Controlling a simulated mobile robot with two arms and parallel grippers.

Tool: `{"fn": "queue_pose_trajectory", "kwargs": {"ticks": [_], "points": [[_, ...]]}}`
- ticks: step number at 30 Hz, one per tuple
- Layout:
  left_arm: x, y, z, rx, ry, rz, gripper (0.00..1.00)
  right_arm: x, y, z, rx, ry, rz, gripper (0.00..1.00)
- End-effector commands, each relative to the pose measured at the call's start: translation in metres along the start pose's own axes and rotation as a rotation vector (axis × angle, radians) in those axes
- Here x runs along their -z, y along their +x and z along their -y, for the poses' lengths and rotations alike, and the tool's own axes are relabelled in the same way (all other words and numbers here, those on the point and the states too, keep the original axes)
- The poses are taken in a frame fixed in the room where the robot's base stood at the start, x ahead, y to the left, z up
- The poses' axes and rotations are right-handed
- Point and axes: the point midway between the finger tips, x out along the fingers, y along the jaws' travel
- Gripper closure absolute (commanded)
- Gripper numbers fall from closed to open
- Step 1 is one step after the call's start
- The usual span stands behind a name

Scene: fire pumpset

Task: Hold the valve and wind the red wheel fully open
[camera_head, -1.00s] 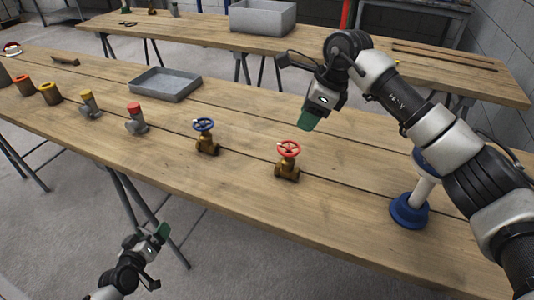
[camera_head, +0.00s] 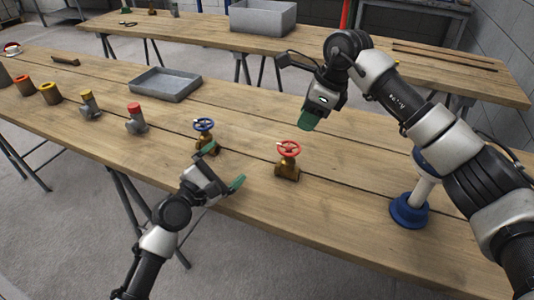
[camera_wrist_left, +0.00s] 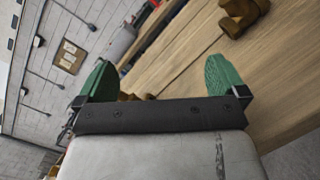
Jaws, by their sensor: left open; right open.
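A brass valve with a red wheel (camera_head: 288,149) stands upright on the wooden table; its brass body (camera_head: 287,170) is below the wheel. A second brass valve with a blue wheel (camera_head: 203,125) stands to its left. My left gripper (camera_head: 224,166) is open and empty over the table's front edge, left of the red-wheeled valve and apart from it. In the left wrist view, part of a brass body (camera_wrist_left: 243,14) shows at the top right, beyond the green fingers (camera_wrist_left: 160,78). My right gripper (camera_head: 307,121) is above the table, just behind and right of the red wheel, pointing down; no object shows in it.
A blue-based plunger (camera_head: 409,210) stands on the right under my right arm. A grey tray (camera_head: 165,84), a red-capped fitting (camera_head: 136,119) and a yellow-capped fitting (camera_head: 90,104) are to the left. The table is clear in front of the red-wheeled valve.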

Motion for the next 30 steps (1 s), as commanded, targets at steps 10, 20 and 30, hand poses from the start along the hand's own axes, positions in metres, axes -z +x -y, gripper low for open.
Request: {"fn": "queue_pose_trajectory", "kwargs": {"ticks": [10, 20, 30], "points": [[-0.067, 0.050, 0.035, 0.164, -0.604, 0.020, 0.00, 0.000, 0.000, 0.000, 0.000, 0.000, 0.000, 0.57], [-0.075, 0.059, 0.049, 0.208, -0.752, 0.000, 0.00, 0.000, 0.000, 0.000, 0.000, 0.000, 0.000, 0.57], [-0.029, 0.054, 0.091, 0.210, -0.751, -0.002, 0.00, 0.000, 0.000, 0.000, 0.000, 0.000, 0.000, 0.57]]}}
